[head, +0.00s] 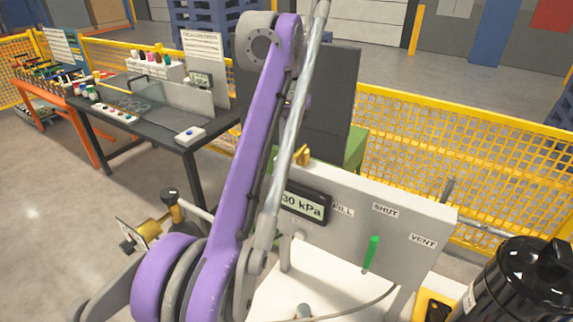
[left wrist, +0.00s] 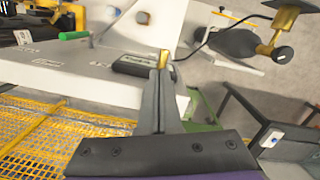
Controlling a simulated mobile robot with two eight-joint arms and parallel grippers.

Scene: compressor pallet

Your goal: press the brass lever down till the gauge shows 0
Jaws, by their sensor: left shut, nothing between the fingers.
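The brass lever (head: 302,155) sticks up at the top edge of the grey panel (head: 335,235), just above the gauge. In the left wrist view the brass lever (left wrist: 164,57) shows right at the tips of my left gripper (left wrist: 163,72). The gripper's fingers are shut with nothing between them; I cannot tell whether they touch the lever. In the head view my purple arm hides the gripper. The black gauge (head: 306,205) shows "30 kPa", its left end hidden by my arm; it also shows in the left wrist view (left wrist: 133,67), where its reading is illegible. My right gripper is not in view.
A green handle (head: 371,252) sits below the SHUT label, with VENT to its right. A black cylinder (head: 525,280) stands at the lower right. A yellow mesh fence (head: 430,130) runs behind. A dark workbench (head: 150,125) stands at the back left.

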